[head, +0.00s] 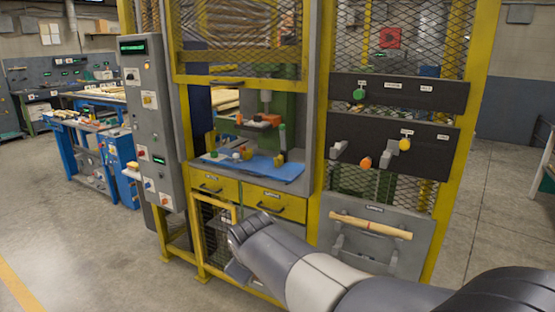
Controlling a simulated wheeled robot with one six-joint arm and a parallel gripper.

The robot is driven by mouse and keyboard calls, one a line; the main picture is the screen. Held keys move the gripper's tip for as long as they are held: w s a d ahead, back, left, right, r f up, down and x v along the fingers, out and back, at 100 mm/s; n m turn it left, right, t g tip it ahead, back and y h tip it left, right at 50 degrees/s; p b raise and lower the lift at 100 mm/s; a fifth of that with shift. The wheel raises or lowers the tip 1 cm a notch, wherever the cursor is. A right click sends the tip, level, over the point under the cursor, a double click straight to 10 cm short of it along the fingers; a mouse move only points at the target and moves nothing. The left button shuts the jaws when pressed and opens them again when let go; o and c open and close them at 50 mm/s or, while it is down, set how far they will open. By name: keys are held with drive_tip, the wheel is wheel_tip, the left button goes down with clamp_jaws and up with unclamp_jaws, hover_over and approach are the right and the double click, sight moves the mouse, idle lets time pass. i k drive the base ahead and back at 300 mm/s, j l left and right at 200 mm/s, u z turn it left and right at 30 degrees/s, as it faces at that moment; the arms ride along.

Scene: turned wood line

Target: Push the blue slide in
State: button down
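A flat blue piece (262,166), like a sheet or slide plate, lies on the work surface inside the yellow-framed machine opening. Several small coloured items stand on and around it. I cannot tell for sure whether it is the slide, or how far out it is. My arm reaches from the lower right to the front of the machine, below the two yellow drawers. Its far end is at the mesh lower door.
A raised mesh guard (240,45) hangs above the opening. Yellow drawers (277,204) sit below it. A grey control column (153,120) stands left. Dark panels (390,145) with coloured knobs and a wooden piece (370,226) on a holder are right. Floor at left is clear.

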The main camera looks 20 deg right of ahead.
sight(279, 169)
drive_tip(key=i+l, duration=0.25)
drive_tip(key=i, duration=0.25)
drive_tip(key=i+l, duration=0.3)
drive_tip(key=i, duration=0.25)
drive_tip(key=i+l+z, duration=0.1)
drive_tip(key=i+l, duration=0.15)
drive_tip(key=i, duration=0.25)
drive_tip(key=i+l, duration=0.25)
drive_tip(key=i, duration=0.25)
